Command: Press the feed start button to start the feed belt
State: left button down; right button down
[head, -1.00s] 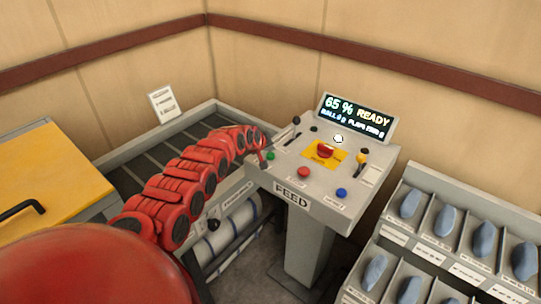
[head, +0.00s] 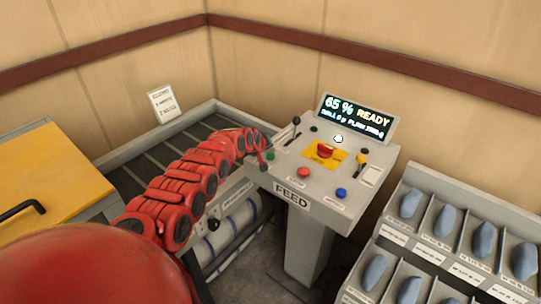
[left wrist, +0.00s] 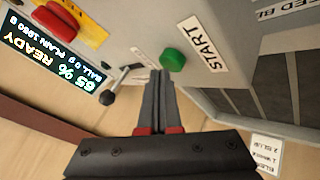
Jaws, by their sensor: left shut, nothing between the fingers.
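The green start button (left wrist: 172,60) sits on the grey feed console beside a START label (left wrist: 203,45) in the left wrist view. In the head view the button (head: 270,155) shows small at the console's left edge, partly beside my gripper. My left gripper (left wrist: 160,74) is shut and empty, its fingertips close beside the button; I cannot tell whether they touch it. In the head view the left gripper (head: 264,162) is at the console's left edge. The display (head: 357,117) reads 65 % READY. My right gripper is not in view.
The console (head: 327,188) also carries a red button on a yellow plate (head: 325,152), another red button (head: 303,172), a blue button (head: 341,193) and small levers (head: 294,125). A roller belt (head: 150,153) lies to the left. Bins with blue pieces (head: 445,220) stand at right.

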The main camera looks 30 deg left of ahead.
aim_at(270, 157)
pick_arm(q)
jog(key=shift+f, duration=0.55)
dwell(0.6)
jog(key=shift+r+p, duration=0.95)
jog(key=shift+r, duration=0.05)
notch_tip(270, 157, up, 5)
jog(key=p, duration=0.5)
dwell(0.5)
